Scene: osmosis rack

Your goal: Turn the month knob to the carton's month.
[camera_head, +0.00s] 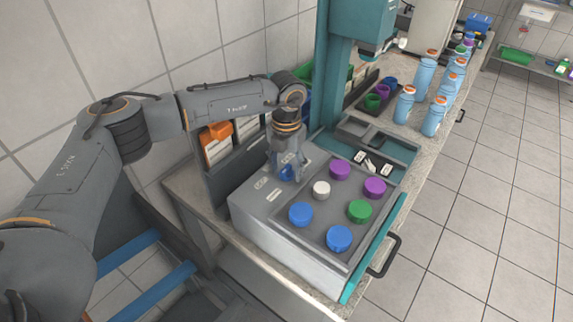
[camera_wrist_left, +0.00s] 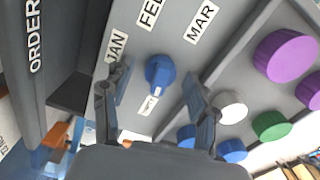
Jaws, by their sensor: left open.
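The blue month knob (camera_wrist_left: 158,72) sits on the grey panel of the bench box, near the printed labels JAN (camera_wrist_left: 116,46), FEB (camera_wrist_left: 151,12) and MAR (camera_wrist_left: 201,22). Another small label lies just below the knob, its text unreadable. In the head view the knob (camera_head: 286,173) shows between the fingers of my left gripper (camera_head: 286,166). The gripper (camera_wrist_left: 154,88) is open, with one finger on each side of the knob and visible gaps. Which label the knob points at is unclear. No carton's month is readable. My right gripper is not in view.
White, blue, purple and green round caps stand on the tray (camera_head: 322,238) beside the panel. A dark upright board marked ORDER (camera_wrist_left: 35,40) is close by. Orange-and-white packages (camera_head: 215,143) stand behind. A teal column (camera_head: 333,85) and several blue bottles (camera_head: 435,117) stand farther along.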

